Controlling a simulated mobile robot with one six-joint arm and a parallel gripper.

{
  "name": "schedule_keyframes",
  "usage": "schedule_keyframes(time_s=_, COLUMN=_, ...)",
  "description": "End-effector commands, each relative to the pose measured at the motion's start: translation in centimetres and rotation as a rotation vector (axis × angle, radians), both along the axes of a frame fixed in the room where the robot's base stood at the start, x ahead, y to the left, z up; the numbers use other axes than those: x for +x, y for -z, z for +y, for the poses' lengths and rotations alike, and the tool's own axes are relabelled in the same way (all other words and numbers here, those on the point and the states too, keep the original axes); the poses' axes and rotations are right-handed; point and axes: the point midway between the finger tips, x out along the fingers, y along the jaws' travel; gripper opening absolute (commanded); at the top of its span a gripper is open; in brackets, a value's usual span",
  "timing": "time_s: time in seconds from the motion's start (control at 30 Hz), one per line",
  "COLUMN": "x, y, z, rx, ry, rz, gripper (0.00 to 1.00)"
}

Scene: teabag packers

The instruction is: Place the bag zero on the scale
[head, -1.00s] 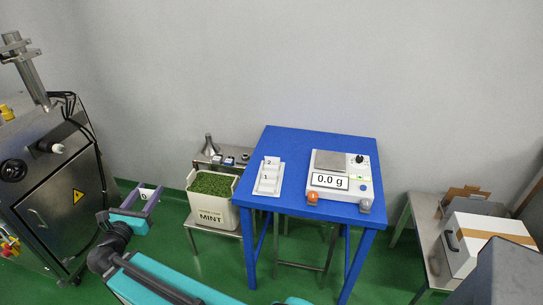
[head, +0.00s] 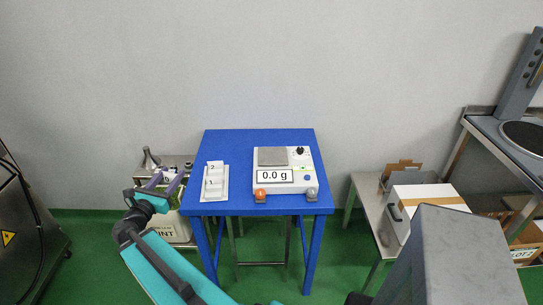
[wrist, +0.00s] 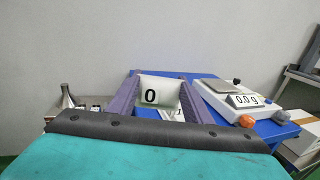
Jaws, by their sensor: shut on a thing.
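My gripper (head: 166,180) is shut on bag zero (wrist: 160,92), a small white bag marked 0. The wrist view shows it between the two purple fingers; in the head view it is small, left of the blue table. The scale (head: 283,172) stands on the right part of the table, with a bare grey metal plate (head: 273,157) and a display reading 0.0 g. The scale also shows at the right in the wrist view (wrist: 228,100). My gripper is to the left of the scale, apart from it.
A white tray (head: 214,196) with bags marked 1 and 2 lies on the blue table (head: 240,140), left of the scale. A mint container (head: 172,230) and metal parts stand left of the table. A side table with a white box (head: 425,200) is at the right.

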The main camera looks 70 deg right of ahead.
Motion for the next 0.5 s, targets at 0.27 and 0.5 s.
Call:
schedule_keyframes(time_s=0.27, x=-5.6, y=0.1, z=-6.3, rx=0.001, ry=0.103, rz=0.001, gripper=0.25)
schedule_keyframes(time_s=0.5, x=-10.8, y=0.3, z=-11.0, rx=0.002, ry=0.187, rz=0.001, gripper=0.25)
